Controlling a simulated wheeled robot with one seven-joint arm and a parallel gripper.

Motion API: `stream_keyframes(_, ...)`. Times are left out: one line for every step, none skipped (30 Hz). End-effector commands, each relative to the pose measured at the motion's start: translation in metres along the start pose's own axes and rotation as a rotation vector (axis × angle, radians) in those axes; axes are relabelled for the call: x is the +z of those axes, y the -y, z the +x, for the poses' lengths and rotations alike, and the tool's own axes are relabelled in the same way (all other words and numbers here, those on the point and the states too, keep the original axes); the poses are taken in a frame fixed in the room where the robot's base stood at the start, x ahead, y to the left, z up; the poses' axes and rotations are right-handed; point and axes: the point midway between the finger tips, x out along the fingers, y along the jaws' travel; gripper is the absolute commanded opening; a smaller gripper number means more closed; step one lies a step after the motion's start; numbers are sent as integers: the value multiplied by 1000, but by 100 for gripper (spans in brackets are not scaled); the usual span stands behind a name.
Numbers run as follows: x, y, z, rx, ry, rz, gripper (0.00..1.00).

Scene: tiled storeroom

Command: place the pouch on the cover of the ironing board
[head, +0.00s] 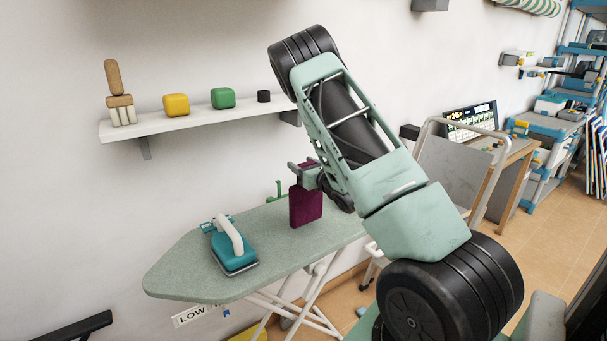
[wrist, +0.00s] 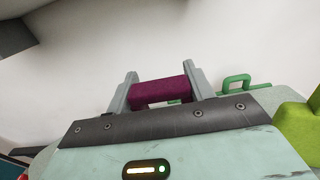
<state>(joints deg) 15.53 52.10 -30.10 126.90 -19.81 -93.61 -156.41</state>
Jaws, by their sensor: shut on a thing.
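The pouch is a flat dark purple piece (head: 306,205), hanging upright from my gripper (head: 306,168) over the right part of the ironing board. In the wrist view the pouch (wrist: 162,92) sits between the two grey fingers of my gripper (wrist: 163,88), which is shut on it. The ironing board has a pale green cover (head: 185,265). The pouch's lower edge is over the cover in the head view; I cannot tell whether it touches. My arm hides the cover's right end.
A teal iron (head: 233,247) stands on the cover left of the pouch. A green bracket-like thing (head: 275,192) is behind it. A wall shelf (head: 190,124) with blocks is above. The cover's left end is clear.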

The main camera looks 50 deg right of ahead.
Motion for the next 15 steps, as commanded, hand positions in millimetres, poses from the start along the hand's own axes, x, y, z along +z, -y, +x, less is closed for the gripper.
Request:
stream_keyframes(-8, 1, 0, -1, -3, 0, 13)
stream_keyframes(-12, 1, 0, -1, -3, 0, 13)
stream_keyframes(-17, 1, 0, -2, -2, 0, 13)
stream_keyframes(-20, 1, 0, -1, -1, 0, 13)
stream_keyframes(-23, 1, 0, -1, -1, 1, 13)
stream_keyframes(-25, 0, 0, -1, 0, 0, 13)
stream_keyframes(-26, 0, 0, -1, 1, 0, 13)
stream_keyframes(-26, 0, 0, -1, 1, -1, 13)
stream_keyframes(-26, 0, 0, -1, 2, -1, 13)
stream_keyframes(-26, 0, 0, -1, 2, -1, 13)
stream_keyframes(-26, 0, 0, -1, 2, -1, 13)
stream_keyframes(-26, 0, 0, -1, 1, -1, 13)
stream_keyframes(-26, 0, 0, -1, 0, -1, 58)
stream_keyframes(-26, 0, 0, -1, 0, -1, 66)
stream_keyframes(-26, 0, 0, -1, 0, -1, 74)
